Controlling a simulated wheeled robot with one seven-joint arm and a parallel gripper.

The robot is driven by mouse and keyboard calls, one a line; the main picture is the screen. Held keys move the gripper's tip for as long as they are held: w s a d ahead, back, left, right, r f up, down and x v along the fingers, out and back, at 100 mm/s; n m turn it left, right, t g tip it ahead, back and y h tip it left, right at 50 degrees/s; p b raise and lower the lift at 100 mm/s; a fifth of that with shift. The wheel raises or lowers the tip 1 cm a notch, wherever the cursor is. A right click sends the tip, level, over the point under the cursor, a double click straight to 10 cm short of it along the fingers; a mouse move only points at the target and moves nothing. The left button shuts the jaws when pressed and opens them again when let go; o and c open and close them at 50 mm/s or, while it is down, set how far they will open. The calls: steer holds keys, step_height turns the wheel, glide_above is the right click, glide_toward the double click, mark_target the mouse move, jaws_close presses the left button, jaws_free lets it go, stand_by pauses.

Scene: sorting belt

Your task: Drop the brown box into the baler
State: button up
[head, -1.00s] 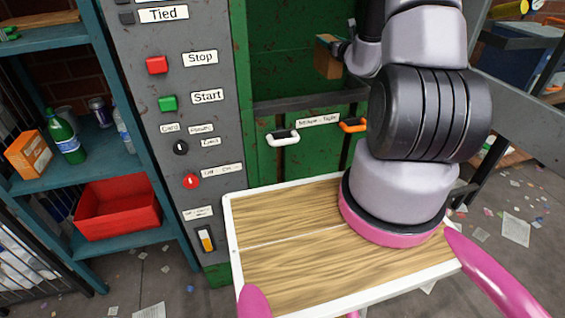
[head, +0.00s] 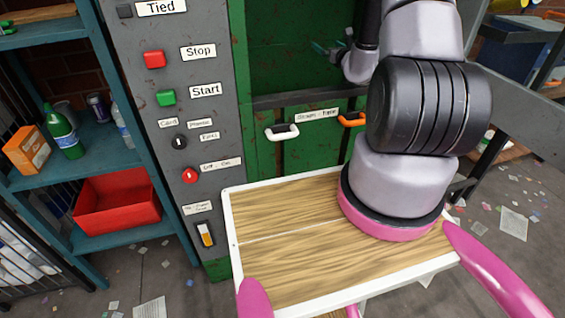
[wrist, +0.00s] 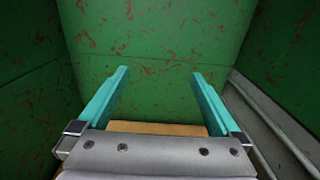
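My gripper (head: 328,50) is inside the opening of the green baler (head: 280,35), at the end of my arm. In the wrist view its two teal fingers (wrist: 158,74) are spread wide apart, with nothing held between the tips. The brown box (wrist: 160,128) shows as a tan strip just beyond the gripper body, inside the baler's green, rust-specked walls. The gripper body hides most of it, and I cannot tell how far below the fingers it is. The box is out of sight in the head view.
The baler's grey control panel (head: 185,130) has Stop and Start buttons. A white handle (head: 282,132) and an orange handle (head: 352,119) are on its front. A teal shelf (head: 100,155) with a red bin (head: 117,210) stands left. Scraps litter the floor.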

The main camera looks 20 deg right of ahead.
steer(key=s, duration=1)
steer(key=shift+s+d, duration=0.15)
steer(key=shift+s, duration=0.25)
